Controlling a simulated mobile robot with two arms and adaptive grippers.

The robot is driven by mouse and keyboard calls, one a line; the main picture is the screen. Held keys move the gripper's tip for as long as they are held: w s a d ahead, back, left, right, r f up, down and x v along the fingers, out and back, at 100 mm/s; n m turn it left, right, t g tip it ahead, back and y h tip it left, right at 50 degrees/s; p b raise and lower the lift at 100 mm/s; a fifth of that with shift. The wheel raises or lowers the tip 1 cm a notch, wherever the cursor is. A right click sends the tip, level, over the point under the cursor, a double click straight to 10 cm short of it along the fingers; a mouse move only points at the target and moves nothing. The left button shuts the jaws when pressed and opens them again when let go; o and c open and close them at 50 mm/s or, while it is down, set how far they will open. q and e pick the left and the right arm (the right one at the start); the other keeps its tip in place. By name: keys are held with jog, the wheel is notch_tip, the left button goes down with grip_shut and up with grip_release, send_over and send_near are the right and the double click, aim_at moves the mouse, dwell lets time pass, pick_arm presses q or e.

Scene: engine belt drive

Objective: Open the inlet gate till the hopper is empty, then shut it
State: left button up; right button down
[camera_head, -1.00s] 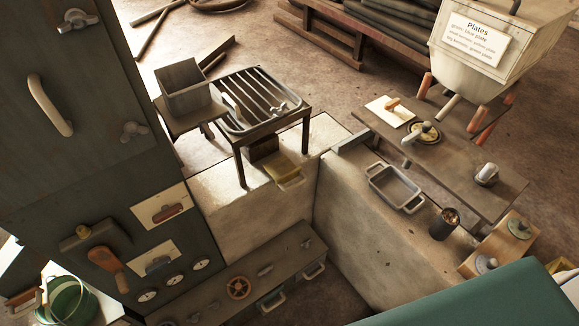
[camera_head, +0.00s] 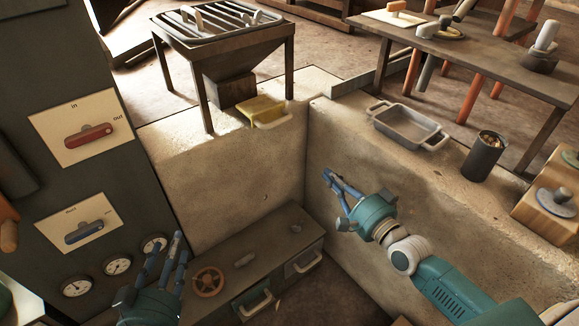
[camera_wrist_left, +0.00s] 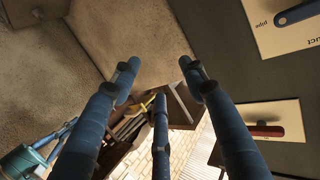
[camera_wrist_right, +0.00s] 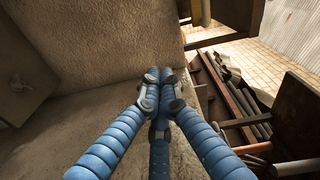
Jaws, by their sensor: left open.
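The hopper (camera_head: 240,52), a dark metal funnel on legs with a barred grate (camera_head: 210,20) on top, stands at the upper left in the head view. A yellow piece with a pale handle (camera_head: 266,112) sits below its dark outlet block; I cannot tell whether it is the inlet gate. The hopper's inside is hidden. On the dark panel is a red lever (camera_head: 88,136) on a plate marked in and out. My left gripper (camera_head: 168,254) is open and empty near the gauges, below the levers. My right gripper (camera_head: 330,177) is shut and empty before the stone wall.
A blue lever (camera_head: 84,232) and several gauges are on the panel. A low cabinet with a red handwheel (camera_head: 208,281) stands between the grippers. A grey tray (camera_head: 410,126) and a dark cup (camera_head: 484,156) are on the right ledge. The space above the cabinet is open.

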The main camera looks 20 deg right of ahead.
jog(key=s+a+r+m+t+y+b, duration=0.1)
jog(key=s+a+r+t+y+b, duration=0.1)
jog(key=a+r+y+b, duration=0.25)
jog(key=h, duration=0.2)
send_near(278, 124)
jog(key=w, duration=0.1)
pick_arm(q)
jog(key=s+r+t+h, duration=0.1)
jog(key=s+r+t, duration=0.1)
jog(key=r, duration=0.5)
jog(key=s+r+t+h+b, duration=0.1)
jog(key=r+t, duration=0.3)
jog(key=r, duration=0.4)
jog(key=shift+s+d, duration=0.35)
jog(key=shift+s, duration=0.05)
pick_arm(e)
jog(key=shift+y, duration=0.25)
jog(key=shift+d+f+x, duration=0.1)
jog(key=shift+f+x, duration=0.05)
jog(key=shift+x, duration=0.85)
jog(key=shift+d+f+x, duration=0.1)
jog(key=shift+f+x, duration=0.05)
jog(key=shift+x, duration=0.9)
jog(key=shift+d+f+x, duration=0.1)
jog(key=shift+f+x, duration=0.05)
jog(key=shift+x, duration=0.85)
pick_arm(q)
jog(key=shift+r, duration=0.1)
pick_arm(e)
jog(key=shift+w, duration=0.2)
